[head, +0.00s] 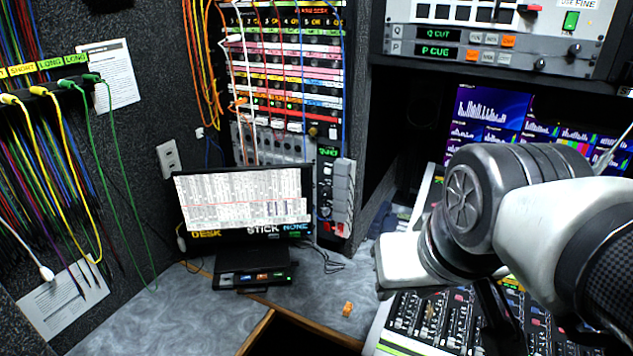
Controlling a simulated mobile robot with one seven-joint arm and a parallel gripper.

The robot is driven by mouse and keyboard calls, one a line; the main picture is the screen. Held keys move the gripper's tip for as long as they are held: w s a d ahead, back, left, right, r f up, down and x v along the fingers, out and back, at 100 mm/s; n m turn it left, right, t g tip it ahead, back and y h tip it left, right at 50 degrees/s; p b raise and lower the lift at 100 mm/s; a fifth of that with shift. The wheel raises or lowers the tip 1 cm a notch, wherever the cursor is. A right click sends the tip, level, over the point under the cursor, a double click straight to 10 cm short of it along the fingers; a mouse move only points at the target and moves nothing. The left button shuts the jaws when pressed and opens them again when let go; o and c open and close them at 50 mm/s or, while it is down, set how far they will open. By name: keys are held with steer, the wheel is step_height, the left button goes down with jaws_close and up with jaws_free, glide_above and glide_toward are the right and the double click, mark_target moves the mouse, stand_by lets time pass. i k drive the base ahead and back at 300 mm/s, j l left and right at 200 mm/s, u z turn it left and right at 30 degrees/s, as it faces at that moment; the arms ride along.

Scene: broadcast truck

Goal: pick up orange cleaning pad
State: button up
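A small orange block (347,309), which looks like the orange cleaning pad, lies on the grey desk top, left of the mixing console. My arm reaches in from the right over the console. The white body of my gripper (402,262) appears at the arm's end, above and to the right of the pad and apart from it. Its fingertips cannot be made out, so I cannot tell if it is open or shut. Nothing covers the pad.
A monitor (245,205) on a dark base stands behind and left of the pad. The console (430,318) lies right, under my arm. A wood-edged dark opening (290,338) is at the front. Cables hang on the left wall. The desk's left part is clear.

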mark_target(347, 310)
steer(key=k, duration=0.55)
steer(key=i+j+z, duration=0.6)
steer(key=j+z, duration=0.15)
steer(key=z, duration=0.2)
